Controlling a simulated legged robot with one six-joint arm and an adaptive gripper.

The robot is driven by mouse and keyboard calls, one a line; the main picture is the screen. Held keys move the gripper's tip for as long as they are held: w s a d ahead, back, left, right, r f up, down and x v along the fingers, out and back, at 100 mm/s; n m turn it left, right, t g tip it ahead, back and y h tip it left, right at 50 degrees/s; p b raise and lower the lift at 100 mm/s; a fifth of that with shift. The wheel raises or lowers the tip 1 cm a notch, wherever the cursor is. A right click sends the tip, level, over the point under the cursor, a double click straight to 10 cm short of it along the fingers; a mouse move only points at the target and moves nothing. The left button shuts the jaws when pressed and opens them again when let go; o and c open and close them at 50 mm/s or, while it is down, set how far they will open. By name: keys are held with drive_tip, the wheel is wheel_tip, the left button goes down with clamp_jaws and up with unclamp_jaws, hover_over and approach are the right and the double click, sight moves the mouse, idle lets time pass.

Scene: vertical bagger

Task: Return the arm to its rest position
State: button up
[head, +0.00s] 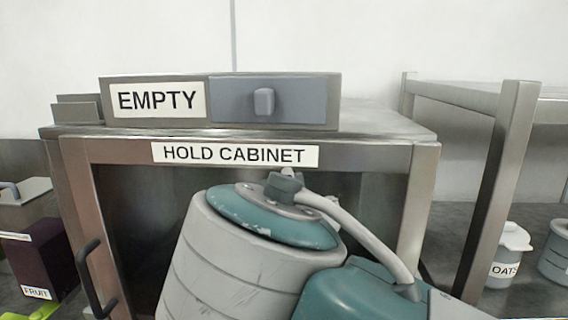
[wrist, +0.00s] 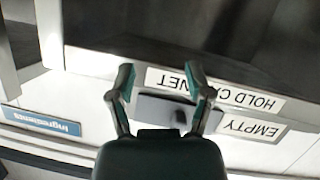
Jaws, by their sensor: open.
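My gripper (wrist: 158,84) shows in the wrist view with its two fingers spread apart and nothing between them. Beyond the fingers, upside down, are the HOLD CABINET label and the EMPTY sign with its grey slider. I cannot tell the distance from the fingers to them. In the head view, my white and teal arm links (head: 250,255) stand folded close in front of the cabinet. My gripper is not visible there.
The steel hold cabinet (head: 424,190) has an open, dark front. On top sits the EMPTY sign box (head: 157,100) with its grey slider (head: 264,102). A shelf with an OATS canister (head: 508,256) is at right; a FRUIT box (head: 33,262) is at left. An Ingredients label (wrist: 40,120) shows in the wrist view.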

drive_tip(key=s+d+f+g+y, duration=0.1)
drive_tip(key=d+f, duration=0.3)
drive_tip(key=f, duration=0.5)
drive_tip(key=s+d+f+g+y, duration=0.1)
drive_tip(key=s+d+f+g, duration=0.2)
drive_tip(key=f, duration=0.6)
drive_tip(key=s+d+f+m+g+y, duration=0.1)
drive_tip(key=d+f+g, duration=0.3)
drive_tip(key=f, duration=0.5)
drive_tip(key=shift+s+d, duration=0.6)
drive_tip(key=shift+d, duration=0.55)
